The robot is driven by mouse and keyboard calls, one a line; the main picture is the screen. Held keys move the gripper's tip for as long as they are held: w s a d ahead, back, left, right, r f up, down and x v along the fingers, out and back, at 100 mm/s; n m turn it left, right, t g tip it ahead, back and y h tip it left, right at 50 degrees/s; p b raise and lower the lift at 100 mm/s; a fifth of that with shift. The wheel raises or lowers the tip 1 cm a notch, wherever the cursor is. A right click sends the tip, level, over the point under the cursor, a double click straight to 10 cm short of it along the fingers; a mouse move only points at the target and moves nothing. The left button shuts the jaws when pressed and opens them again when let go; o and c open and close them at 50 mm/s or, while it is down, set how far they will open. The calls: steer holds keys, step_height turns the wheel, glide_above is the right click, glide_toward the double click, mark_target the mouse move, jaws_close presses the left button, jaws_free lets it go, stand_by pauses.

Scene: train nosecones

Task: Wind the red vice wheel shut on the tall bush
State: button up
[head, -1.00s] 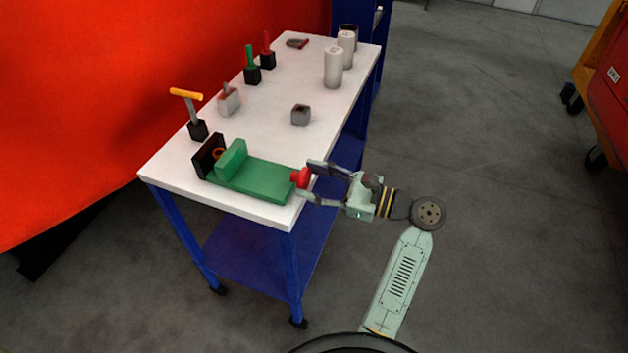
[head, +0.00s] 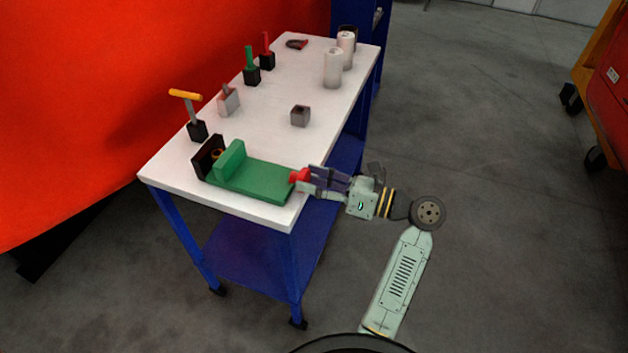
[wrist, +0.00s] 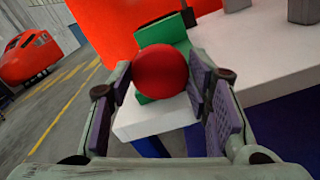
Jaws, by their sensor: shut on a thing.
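The green vice (head: 252,181) lies on the near end of the white table. Its raised green jaw (head: 230,160) stands close to a black end plate (head: 205,157). A small orange-brown ringed piece (head: 217,154), likely the bush, shows partly between them; I cannot tell whether the jaw touches it. The red vice wheel (head: 297,176) is at the vice's right end, over the table edge. My gripper (head: 309,180) is shut on the wheel from the right. In the wrist view the red wheel (wrist: 161,71) sits between my two purple-padded fingers and hides part of the vice.
A yellow-handled tool in a black block (head: 197,130), a grey block (head: 300,116), a light block (head: 228,101) and green and red handled tools (head: 251,72) stand behind the vice. White cylinders (head: 333,70) stand at the far right.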

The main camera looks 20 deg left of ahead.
stand_by(0.4)
steer(key=o, duration=1.2)
steer(key=d, duration=1.2)
steer(key=shift+s, duration=0.2)
steer(key=shift+c, duration=0.2)
